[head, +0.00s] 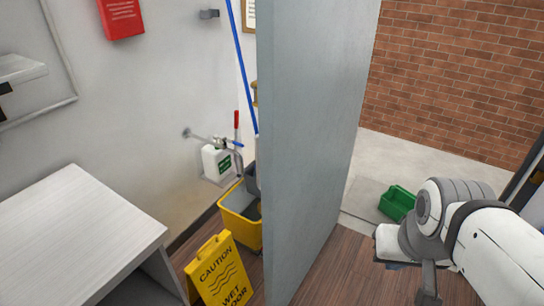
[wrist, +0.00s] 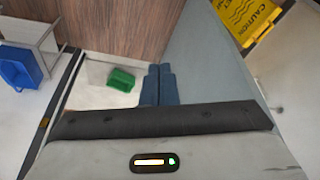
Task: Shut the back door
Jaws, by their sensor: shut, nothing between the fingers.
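The back door (head: 312,150) is a tall grey-blue slab standing open, its near edge towards me. To its right, the doorway opens onto a pale floor and a brick wall. In the wrist view the door (wrist: 205,60) fills the area right of the fingers. My gripper (wrist: 159,68) shows there as two dark blue fingers shut together and empty. The fingers look apart from the door, but I cannot tell the gap. In the head view my arm is at the right, on the doorway side of the door, and the fingers are mostly hidden.
A yellow caution sign (head: 219,274) and a yellow mop bucket (head: 240,215) stand left of the door. A white-topped counter (head: 80,230) is at the left. A green crate (head: 397,203) sits beyond the threshold. A blue bin (wrist: 20,68) shows in the wrist view.

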